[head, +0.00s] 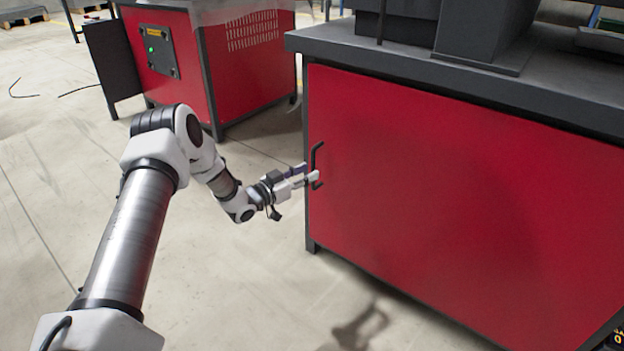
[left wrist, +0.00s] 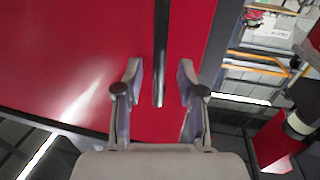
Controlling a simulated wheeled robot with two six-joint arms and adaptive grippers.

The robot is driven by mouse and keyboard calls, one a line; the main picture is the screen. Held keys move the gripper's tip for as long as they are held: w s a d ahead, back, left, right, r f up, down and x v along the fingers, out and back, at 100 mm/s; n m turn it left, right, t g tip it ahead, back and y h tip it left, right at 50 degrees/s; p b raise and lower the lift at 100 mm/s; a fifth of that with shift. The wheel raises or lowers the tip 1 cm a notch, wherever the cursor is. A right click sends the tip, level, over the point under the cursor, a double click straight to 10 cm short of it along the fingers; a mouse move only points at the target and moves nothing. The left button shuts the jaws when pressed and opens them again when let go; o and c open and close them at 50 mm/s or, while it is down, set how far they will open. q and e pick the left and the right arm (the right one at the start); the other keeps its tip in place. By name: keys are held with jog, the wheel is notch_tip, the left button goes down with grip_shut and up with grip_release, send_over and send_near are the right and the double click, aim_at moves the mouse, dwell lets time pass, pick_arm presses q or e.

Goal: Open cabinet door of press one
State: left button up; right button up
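The red cabinet door (head: 450,200) of the near press fills the right of the head view and looks closed. Its black bar handle (head: 318,150) stands at the door's left edge. My left gripper (head: 311,172) is at the lower part of this handle. In the left wrist view the dark handle (left wrist: 161,50) runs down between the two fingers of the left gripper (left wrist: 160,78). The fingers are apart, with a gap on each side of the bar, so the gripper is open. My right gripper is not in view.
The near press has a dark grey top (head: 420,62) overhanging the door. Another red machine (head: 255,70) stands behind on the left, with a dark panel (head: 110,62) swung out. The concrete floor (head: 230,290) left of the near cabinet is clear.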

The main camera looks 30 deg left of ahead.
pick_arm(q)
jog(key=shift+f+b+x, duration=0.2)
jog(key=shift+b+x, duration=0.2)
jog(key=shift+x, duration=0.85)
jog(key=shift+w+r, duration=0.15)
jog(key=shift+w, duration=0.05)
grip_shut()
